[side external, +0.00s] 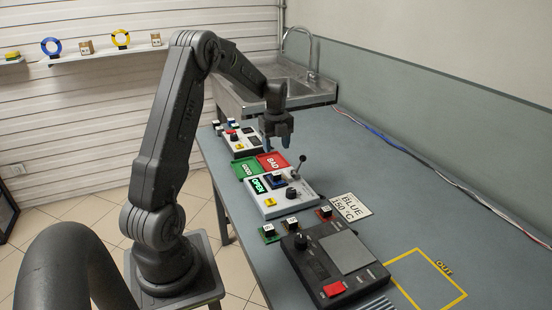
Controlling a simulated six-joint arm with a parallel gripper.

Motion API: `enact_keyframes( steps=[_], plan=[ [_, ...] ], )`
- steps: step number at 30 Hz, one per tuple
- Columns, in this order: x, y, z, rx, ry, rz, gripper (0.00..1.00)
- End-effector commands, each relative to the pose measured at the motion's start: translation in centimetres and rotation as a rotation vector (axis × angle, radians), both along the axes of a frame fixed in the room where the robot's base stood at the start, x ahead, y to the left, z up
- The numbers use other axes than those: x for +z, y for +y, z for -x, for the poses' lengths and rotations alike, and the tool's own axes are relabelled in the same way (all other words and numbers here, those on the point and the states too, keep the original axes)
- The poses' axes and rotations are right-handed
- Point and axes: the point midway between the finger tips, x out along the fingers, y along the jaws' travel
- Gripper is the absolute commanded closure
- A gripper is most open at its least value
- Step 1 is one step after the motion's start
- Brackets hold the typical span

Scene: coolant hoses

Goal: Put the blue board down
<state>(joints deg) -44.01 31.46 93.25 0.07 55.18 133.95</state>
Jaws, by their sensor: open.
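My gripper (278,147) points down, with its two dark blue-grey fingers apart and nothing visible between them. It hangs in the air above the red and green trays and a grey test box (281,203). A small blue piece with a dark block on it, which looks like the blue board (277,181), sits on top of this box. The box has a lit "OPEN" display (258,185), a yellow button and a lever. The gripper is apart from the blue piece. A sign (350,206) reading "BLUE 150 °C" lies to the right.
A red "BAD" tray (272,161) and a green "GOOD" tray (246,169) lie behind the box. Several small boards, including a green one (269,235), lie in front of it. A black station (333,263) stands nearer. The yellow "OUT" outline (461,294) is empty where visible.

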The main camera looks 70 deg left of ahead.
Motion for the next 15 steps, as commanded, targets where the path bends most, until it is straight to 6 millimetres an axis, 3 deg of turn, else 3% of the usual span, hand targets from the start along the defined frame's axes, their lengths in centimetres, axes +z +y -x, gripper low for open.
enact_keyframes(
  steps=[5, 8, 11, 15],
  plan=[
    [1.8, -0.1, 0.0, 0.003, -0.002, -0.002, 0.44],
    [3.1, -1.5, -0.3, 0.042, -0.014, -0.012, 0.44],
    [5.6, -4.8, -0.6, 0.149, -0.047, -0.032, 0.44],
    [10.0, -11.9, 0.1, 0.391, -0.131, -0.048, 0.44]
  ],
)
